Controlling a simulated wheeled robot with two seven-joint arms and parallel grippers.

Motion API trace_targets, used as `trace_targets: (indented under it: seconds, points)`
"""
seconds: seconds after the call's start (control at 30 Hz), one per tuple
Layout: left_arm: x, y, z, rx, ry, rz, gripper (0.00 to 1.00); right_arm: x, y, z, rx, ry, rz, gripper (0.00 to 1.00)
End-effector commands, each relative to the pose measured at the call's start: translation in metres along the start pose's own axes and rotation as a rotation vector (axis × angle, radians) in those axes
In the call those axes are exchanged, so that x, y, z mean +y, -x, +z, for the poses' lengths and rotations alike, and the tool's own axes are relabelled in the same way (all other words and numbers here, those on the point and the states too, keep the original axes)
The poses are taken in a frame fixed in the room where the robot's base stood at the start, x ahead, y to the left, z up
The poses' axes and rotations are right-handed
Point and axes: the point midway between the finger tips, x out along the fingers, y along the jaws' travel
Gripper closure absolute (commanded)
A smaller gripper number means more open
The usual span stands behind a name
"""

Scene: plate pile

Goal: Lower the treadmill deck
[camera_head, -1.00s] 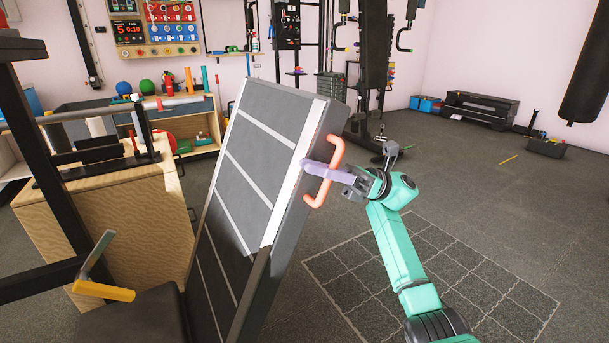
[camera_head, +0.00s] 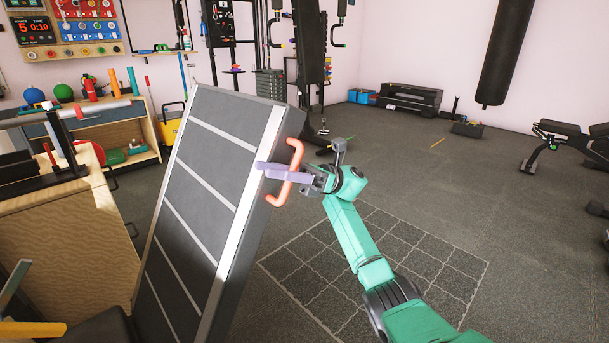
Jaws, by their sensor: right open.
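The treadmill deck (camera_head: 205,165) stands steeply raised, a dark panel with pale cross stripes and a light side rail, leaning in the middle left of the head view. A red-orange bracket-shaped handle (camera_head: 298,150) sticks out from its right edge. My right gripper (camera_head: 266,171), with purple fingers, is at the middle of this handle. The fingers are open and reach across the bar toward the deck's edge. Whether they touch the handle or deck cannot be told. The deck's lower end is cut off by the frame. My left gripper is out of view.
A grid-marked floor patch (camera_head: 420,255) lies right of the deck, under my right arm. A wooden cabinet (camera_head: 65,240) stands close on the left. Shelves with coloured balls (camera_head: 63,92) are behind. A bench (camera_head: 570,140) stands at far right; the floor between is open.

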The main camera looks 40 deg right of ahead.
Motion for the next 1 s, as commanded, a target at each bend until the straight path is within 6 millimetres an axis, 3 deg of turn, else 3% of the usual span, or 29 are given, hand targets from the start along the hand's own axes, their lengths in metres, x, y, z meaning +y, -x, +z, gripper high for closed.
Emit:
trace_targets:
  seconds: [0.33,0.43,0.8,1.0]
  points:
    - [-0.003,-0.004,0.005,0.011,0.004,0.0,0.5,0.002,0.076,0.002,-0.003,0.008,0.0,0.69]
    - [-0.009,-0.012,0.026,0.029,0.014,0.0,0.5,0.001,0.093,-0.003,0.0,0.008,0.007,0.69]
    - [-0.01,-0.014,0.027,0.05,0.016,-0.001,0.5,0.004,0.103,0.004,-0.002,0.016,0.006,0.68]
    - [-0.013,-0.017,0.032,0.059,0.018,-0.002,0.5,0.001,0.104,-0.004,0.002,0.009,0.003,0.69]
